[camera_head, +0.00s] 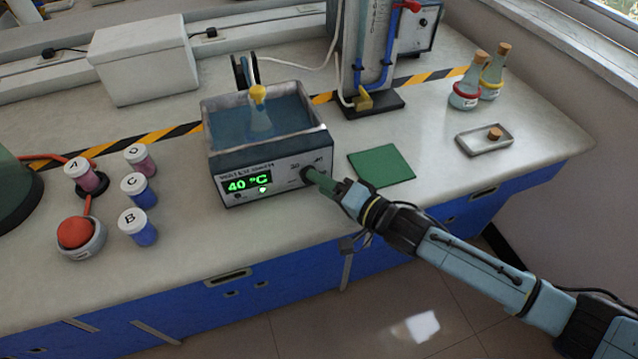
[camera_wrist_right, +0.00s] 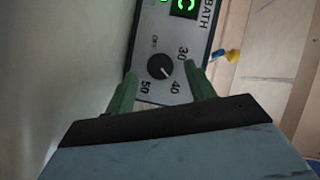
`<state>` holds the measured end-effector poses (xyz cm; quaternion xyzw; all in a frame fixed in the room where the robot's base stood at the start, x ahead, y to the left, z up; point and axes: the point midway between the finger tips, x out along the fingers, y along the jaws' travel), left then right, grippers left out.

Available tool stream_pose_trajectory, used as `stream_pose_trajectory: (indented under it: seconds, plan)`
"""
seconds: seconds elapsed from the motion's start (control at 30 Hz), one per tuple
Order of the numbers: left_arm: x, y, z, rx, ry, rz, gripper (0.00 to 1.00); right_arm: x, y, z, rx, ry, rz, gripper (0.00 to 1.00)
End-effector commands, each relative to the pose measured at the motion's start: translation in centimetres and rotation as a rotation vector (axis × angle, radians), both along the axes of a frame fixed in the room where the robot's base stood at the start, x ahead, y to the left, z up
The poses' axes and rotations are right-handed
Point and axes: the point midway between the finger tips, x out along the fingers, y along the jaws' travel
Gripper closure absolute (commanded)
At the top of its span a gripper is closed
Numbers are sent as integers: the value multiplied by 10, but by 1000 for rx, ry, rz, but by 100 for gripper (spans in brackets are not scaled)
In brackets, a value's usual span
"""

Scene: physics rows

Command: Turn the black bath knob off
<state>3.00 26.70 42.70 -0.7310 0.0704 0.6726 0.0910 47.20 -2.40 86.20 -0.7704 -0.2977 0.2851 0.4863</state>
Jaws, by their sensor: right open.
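The water bath (camera_head: 268,150) stands on the bench with a lit green 40 °C display (camera_head: 249,184) on its front. Its black knob (camera_head: 308,173) is at the right of that front panel. In the right wrist view the knob (camera_wrist_right: 160,67) has a pale pointer line aimed towards the 40 mark, with OFF, 30, 40 and 50 around it. My right gripper (camera_head: 322,181) is in front of the knob. In the right wrist view its green fingers (camera_wrist_right: 163,88) are open, one on each side below the knob, with no clear contact. My left gripper is not in view.
A flask with a yellow stopper (camera_head: 259,108) sits in the bath. A green mat (camera_head: 381,165) lies right of the bath. Lidded jars, including jar B (camera_head: 138,226), and a red button (camera_head: 75,233) stand to the left. A column stand (camera_head: 371,103) is behind the mat.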

Motion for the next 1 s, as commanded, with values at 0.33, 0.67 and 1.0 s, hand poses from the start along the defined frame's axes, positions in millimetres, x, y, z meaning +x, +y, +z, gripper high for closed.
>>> stream_pose_trajectory:
  seconds: [0.33,0.67,1.0]
  plan:
    - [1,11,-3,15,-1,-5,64,11,13,-3,-1,0,0,46]
    - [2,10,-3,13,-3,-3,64,11,12,-3,-1,0,0,69]
    - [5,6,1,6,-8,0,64,11,13,-1,-10,-3,0,90]
